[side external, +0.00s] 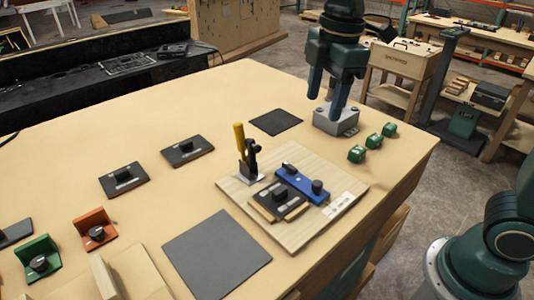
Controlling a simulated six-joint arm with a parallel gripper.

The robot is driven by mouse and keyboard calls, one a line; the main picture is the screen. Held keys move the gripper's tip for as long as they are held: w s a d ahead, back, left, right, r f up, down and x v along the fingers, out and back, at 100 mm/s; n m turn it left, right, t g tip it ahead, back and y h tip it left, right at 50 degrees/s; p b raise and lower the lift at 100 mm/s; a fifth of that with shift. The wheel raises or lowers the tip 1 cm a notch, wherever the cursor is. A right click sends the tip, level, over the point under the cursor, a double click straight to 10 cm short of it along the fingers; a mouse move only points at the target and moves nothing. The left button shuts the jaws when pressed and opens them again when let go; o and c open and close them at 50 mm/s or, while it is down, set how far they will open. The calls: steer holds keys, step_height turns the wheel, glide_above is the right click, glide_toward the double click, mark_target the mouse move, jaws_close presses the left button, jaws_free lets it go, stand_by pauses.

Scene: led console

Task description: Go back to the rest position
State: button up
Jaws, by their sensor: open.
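My gripper (325,102) points down with its two blue fingers spread apart. Nothing shows between the fingers. They are over or beside a grey metal block (342,123) near the far right edge of the table; whether they touch it I cannot tell. A wooden board (245,207) lies in the middle of the table. It carries a toggle clamp with a yellow handle (239,137), a blue bar with black knobs (302,187) and a dark plate (268,203).
Dark plates with knobs (124,179) lie left, with a red bracket (95,230) and a green bracket (38,259) near front left. Flat dark mats (217,255) lie on the table (160,220). Air above the board is clear.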

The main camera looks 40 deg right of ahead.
steer(key=s+d+f+m+t, duration=0.1)
steer(key=s+d+m+t, duration=0.1)
steer(key=s+m, duration=0.5)
steer(key=s+d+f+m+t, duration=0.1)
steer(key=s+d+m+t, duration=0.1)
steer(key=s+d+m, duration=0.3)
steer(key=s+m, duration=0.2)
steer(key=s, duration=0.2)
steer(key=shift+s+d+f, duration=0.15)
steer(key=shift+s+f, duration=0.2)
steer(key=shift+s, duration=0.05)
